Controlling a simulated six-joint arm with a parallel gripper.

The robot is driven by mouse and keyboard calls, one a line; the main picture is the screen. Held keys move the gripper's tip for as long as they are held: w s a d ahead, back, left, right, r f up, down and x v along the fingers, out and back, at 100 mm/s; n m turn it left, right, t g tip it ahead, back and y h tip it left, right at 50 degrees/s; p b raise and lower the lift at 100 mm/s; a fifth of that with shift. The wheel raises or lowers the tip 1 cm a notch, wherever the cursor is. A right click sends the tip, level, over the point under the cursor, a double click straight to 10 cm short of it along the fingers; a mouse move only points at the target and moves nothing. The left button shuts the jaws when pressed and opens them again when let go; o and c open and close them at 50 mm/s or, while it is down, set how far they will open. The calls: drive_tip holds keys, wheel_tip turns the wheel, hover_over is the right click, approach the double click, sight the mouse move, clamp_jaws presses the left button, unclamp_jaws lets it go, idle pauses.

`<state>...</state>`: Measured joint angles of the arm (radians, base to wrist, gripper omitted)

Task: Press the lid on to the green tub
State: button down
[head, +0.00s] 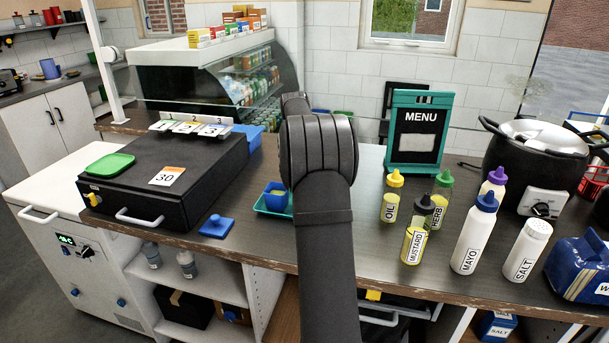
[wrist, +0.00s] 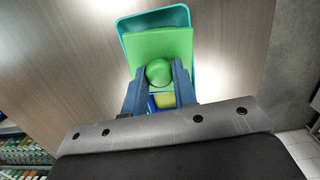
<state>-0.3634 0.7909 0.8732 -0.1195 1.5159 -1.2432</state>
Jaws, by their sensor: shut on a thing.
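In the wrist view my gripper (wrist: 158,80) is shut on the round knob of a green lid (wrist: 160,45). In the head view the teal tray (head: 263,208) shows left of my arm, which hides the gripper tips, the lid and the green tub.
A blue tub (head: 272,190) stands in the tray. A blue knobbed lid (head: 216,227) lies on the counter. A green dish (head: 110,164) sits on the black box (head: 150,180). The menu sign (head: 418,132) and several bottles (head: 415,240) stand to the right.

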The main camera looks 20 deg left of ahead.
drive_tip(key=shift+f, duration=1.5)
idle(3.3)
drive_tip(key=c, duration=1.1)
unclamp_jaws()
drive_tip(key=shift+a+r, duration=0.2)
drive_tip(key=shift+r, duration=1.55)
drive_tip(key=shift+a+r, duration=0.2)
drive_tip(key=shift+r, duration=1.55)
drive_tip(key=shift+f, duration=0.15)
drive_tip(key=shift+d+f, duration=0.2)
drive_tip(key=shift+f, duration=1.45)
drive_tip(key=shift+d+f, duration=0.2)
drive_tip(key=shift+f, duration=1.4)
